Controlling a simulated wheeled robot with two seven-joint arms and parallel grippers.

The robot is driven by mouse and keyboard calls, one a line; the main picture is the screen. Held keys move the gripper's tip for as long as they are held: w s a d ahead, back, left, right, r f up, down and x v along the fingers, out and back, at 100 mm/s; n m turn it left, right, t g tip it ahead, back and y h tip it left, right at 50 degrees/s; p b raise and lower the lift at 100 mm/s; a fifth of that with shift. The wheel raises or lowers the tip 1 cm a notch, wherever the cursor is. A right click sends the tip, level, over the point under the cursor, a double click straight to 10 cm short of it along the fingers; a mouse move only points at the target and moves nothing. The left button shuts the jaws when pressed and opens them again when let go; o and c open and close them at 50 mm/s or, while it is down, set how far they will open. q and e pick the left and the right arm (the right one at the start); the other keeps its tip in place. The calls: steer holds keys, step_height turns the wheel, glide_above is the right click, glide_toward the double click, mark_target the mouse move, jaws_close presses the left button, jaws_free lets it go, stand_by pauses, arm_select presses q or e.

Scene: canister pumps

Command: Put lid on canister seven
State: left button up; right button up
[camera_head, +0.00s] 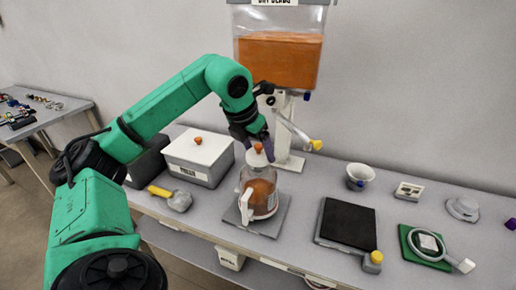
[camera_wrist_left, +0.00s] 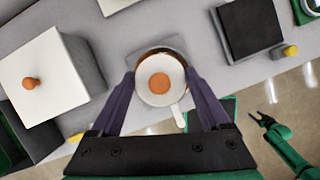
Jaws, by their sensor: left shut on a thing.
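The canister (camera_head: 262,197) is a clear jar with orange contents, a pale label and a white handle. It stands upright on a grey square pad (camera_head: 273,222). The white round lid (camera_head: 254,158) with an orange knob is at the canister's mouth; I cannot tell whether it is fully seated. My left gripper (camera_head: 262,143) comes down from above and is shut on the lid. In the left wrist view its purple fingers lie on either side of the lid (camera_wrist_left: 160,62), and the lid hides most of the canister. My right gripper (camera_wrist_left: 264,119) shows only there, apart and open.
A white-lidded grey box (camera_head: 201,155) and a yellow-handled scoop (camera_head: 174,198) lie left of the canister. A dispenser with an orange-filled tank (camera_head: 280,58) stands behind. A black plate (camera_head: 347,222), white funnel (camera_head: 359,176) and green board (camera_head: 426,246) are at right.

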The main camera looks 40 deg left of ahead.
arm_select(q)
steer(key=shift+f, duration=0.1)
steer(key=shift+f+b, duration=0.7)
steer(key=shift+f, duration=0.05)
steer(key=shift+f, duration=0.1)
stand_by(0.3)
stand_by(0.4)
steer(key=o, duration=1.2)
steer(key=shift+c, duration=0.2)
